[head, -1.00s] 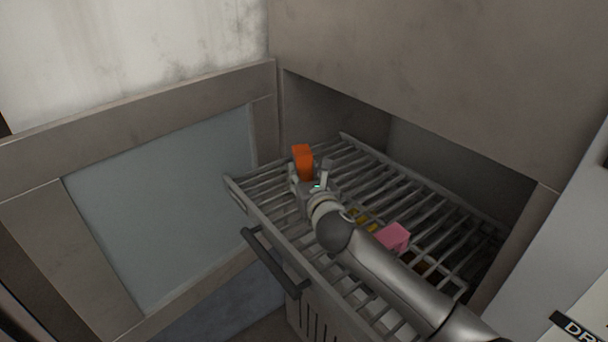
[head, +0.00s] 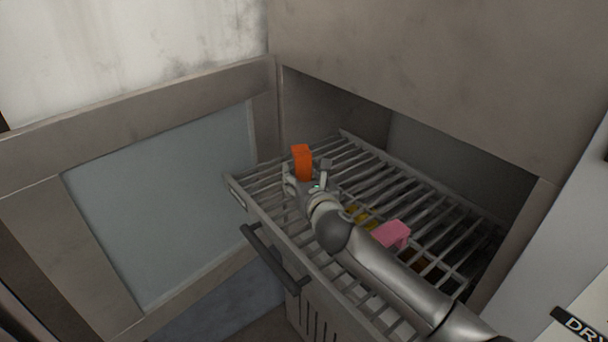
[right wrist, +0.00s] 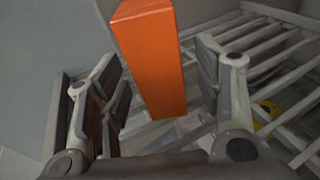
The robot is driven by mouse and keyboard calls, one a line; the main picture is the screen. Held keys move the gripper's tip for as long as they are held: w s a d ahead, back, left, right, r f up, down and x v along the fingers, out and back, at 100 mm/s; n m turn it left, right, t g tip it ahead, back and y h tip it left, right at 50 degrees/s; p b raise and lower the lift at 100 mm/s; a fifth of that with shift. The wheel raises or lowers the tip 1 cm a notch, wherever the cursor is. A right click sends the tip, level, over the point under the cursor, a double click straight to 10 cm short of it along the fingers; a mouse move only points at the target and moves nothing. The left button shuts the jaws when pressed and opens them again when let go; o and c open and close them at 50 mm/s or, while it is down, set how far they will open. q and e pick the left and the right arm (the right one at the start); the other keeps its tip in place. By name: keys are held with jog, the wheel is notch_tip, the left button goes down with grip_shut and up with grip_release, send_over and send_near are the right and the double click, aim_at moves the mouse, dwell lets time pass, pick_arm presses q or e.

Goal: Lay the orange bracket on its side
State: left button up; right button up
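The orange bracket (head: 301,161) stands upright on the slatted rack (head: 408,188) of the pulled-out drawer, near its left end. In the right wrist view the orange bracket (right wrist: 152,60) is a tall block between the two fingers of my right gripper (right wrist: 165,100). Gaps show on both sides of it, wider on the left finger's side at the bottom. My right gripper (head: 310,178) is open around or just in front of the bracket in the head view. The bracket's foot is partly hidden by the gripper. My left gripper is not in view.
A pink block (head: 392,234) sits on the rack to the right of my gripper, beside my forearm. Yellow pieces (head: 358,213) show near the arm. The drawer has a dark handle (head: 270,258) in front. Cabinet walls enclose the rack's back; a panel stands left.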

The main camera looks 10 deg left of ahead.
jog(key=shift+v, duration=3.75)
jog(key=shift+f, duration=0.15)
